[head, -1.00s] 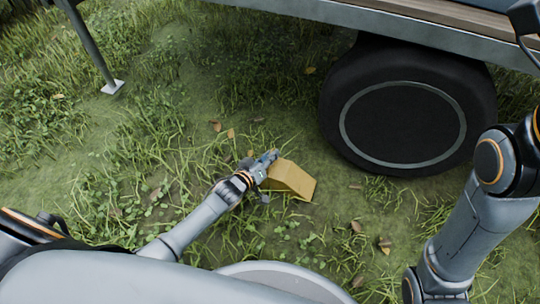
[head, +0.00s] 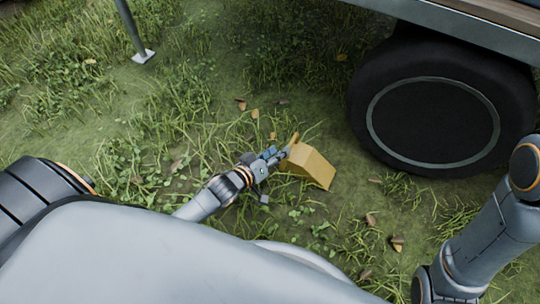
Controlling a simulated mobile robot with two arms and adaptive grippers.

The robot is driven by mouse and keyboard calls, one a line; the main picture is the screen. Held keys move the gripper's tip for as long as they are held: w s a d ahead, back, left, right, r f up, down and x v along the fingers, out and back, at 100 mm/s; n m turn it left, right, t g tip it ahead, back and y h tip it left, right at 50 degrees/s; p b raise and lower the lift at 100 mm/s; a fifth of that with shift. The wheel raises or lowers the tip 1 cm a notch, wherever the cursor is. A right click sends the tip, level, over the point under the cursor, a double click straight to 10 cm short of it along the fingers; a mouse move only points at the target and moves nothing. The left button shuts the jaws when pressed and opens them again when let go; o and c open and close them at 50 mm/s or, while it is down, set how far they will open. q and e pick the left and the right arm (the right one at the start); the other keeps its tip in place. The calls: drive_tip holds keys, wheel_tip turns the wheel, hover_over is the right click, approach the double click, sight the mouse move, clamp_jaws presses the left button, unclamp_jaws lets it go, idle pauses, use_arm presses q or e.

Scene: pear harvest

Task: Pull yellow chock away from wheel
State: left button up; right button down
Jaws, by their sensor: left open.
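The yellow chock (head: 310,167) is a wedge-shaped block on the grass, left of the trailer's black wheel (head: 433,122). Bare ground and grass show between chock and wheel. A thin yellow part sticks up at the chock's upper left end. My left gripper (head: 277,156) is open, just left of the chock, with its fingertips close to that raised part. I cannot tell whether they touch it. My right arm (head: 490,228) shows at the right edge; its gripper is out of view.
The trailer bed (head: 455,28) runs above the wheel at the upper right. A metal support leg (head: 134,32) with a flat foot stands at the upper left. Grass and fallen leaves (head: 255,114) cover the ground.

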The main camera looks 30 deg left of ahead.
use_arm(q)
drive_tip(key=shift+v, duration=1.65)
